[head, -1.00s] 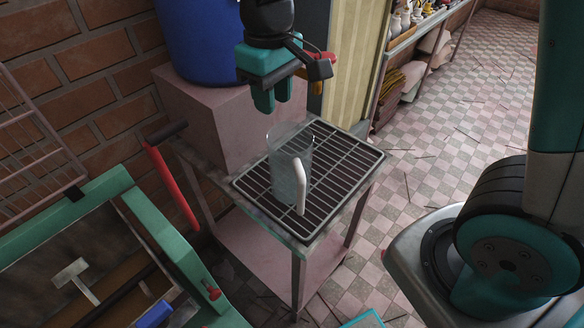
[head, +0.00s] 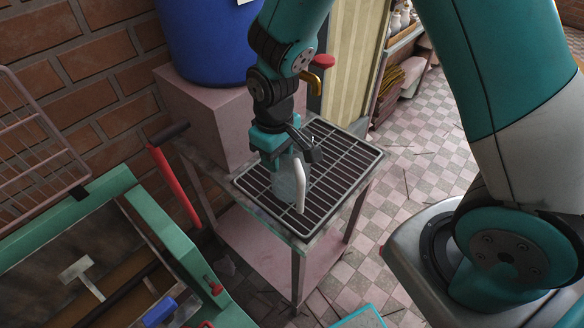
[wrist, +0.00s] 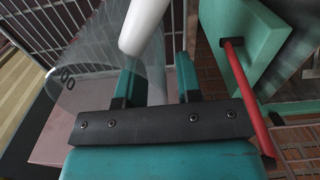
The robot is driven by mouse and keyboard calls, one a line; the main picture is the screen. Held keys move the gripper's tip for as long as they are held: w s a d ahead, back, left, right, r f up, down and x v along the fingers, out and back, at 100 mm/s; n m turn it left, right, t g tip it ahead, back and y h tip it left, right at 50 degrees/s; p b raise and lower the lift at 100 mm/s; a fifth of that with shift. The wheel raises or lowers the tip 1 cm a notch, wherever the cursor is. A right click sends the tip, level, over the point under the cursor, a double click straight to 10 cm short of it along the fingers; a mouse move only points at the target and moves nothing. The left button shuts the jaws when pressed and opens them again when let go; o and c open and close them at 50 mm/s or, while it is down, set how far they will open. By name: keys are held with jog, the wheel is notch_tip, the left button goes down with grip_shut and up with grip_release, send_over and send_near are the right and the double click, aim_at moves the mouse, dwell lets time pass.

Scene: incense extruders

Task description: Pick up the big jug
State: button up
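The big jug (head: 284,188) is clear, with a white handle (head: 300,187), and stands upright on a black wire grate on a small stand. My gripper (head: 274,160) is lowered at the jug's top and hides much of its upper part. In the wrist view, my gripper's two teal fingers (wrist: 158,85) are apart. The white handle (wrist: 145,27) shows beyond and between them, and the clear jug wall (wrist: 85,65) with dark digits passes behind the left finger. I cannot tell whether a finger touches the jug.
The grate (head: 335,165) is otherwise bare. A pink block (head: 205,115) with a blue barrel (head: 208,40) stands behind it. A red-handled lever (head: 173,185) and a green-framed box (head: 150,215) are at the left. Checkered floor (head: 420,150) lies right.

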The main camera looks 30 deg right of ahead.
grip_shut()
dwell(0.3)
